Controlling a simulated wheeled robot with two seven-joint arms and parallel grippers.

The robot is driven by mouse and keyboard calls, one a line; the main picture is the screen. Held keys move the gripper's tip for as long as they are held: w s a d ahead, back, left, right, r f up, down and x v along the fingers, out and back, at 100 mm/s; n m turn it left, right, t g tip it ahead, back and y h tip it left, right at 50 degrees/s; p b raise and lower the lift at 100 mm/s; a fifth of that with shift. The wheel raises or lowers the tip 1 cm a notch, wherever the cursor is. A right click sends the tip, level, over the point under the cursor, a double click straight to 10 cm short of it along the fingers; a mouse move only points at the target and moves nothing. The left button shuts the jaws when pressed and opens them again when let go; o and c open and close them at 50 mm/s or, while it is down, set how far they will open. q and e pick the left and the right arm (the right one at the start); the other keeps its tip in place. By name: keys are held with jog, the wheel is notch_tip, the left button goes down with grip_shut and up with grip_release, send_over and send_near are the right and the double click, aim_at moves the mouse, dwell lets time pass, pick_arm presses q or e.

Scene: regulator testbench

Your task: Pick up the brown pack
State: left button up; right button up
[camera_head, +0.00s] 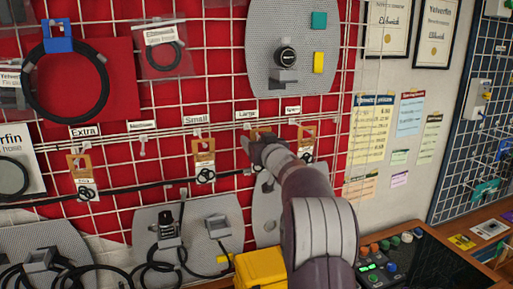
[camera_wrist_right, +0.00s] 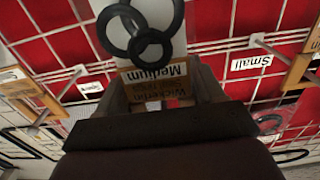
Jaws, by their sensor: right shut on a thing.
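Several brown packs with black rings hang on the wire rack in the head view: one under the Extra sign (camera_head: 82,165), one under Small (camera_head: 204,152), and one at the right (camera_head: 307,134). My right gripper (camera_head: 250,146) reaches up to the rack below the Large sign and is shut on another brown pack (camera_head: 262,132), mostly hidden by the gripper. The right wrist view shows this held brown pack (camera_wrist_right: 155,78) between the fingers (camera_wrist_right: 163,92), its printed label upside down and reading Medium, with black rings (camera_wrist_right: 148,42) beyond. I cannot tell whether it still touches its hook. My left gripper is not in view.
Neighbouring packs hang close on both sides of my right gripper, including one at the left of the wrist view (camera_wrist_right: 22,85). Grey panels (camera_head: 285,45) with fittings sit above and below. A yellow box (camera_head: 262,270) and a button panel (camera_head: 385,268) are below.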

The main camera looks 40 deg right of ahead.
jog(key=b+v, duration=0.3)
jog(key=v, duration=1.3)
jog(key=shift+s, duration=0.4)
jog(key=shift+a+r, duration=0.1)
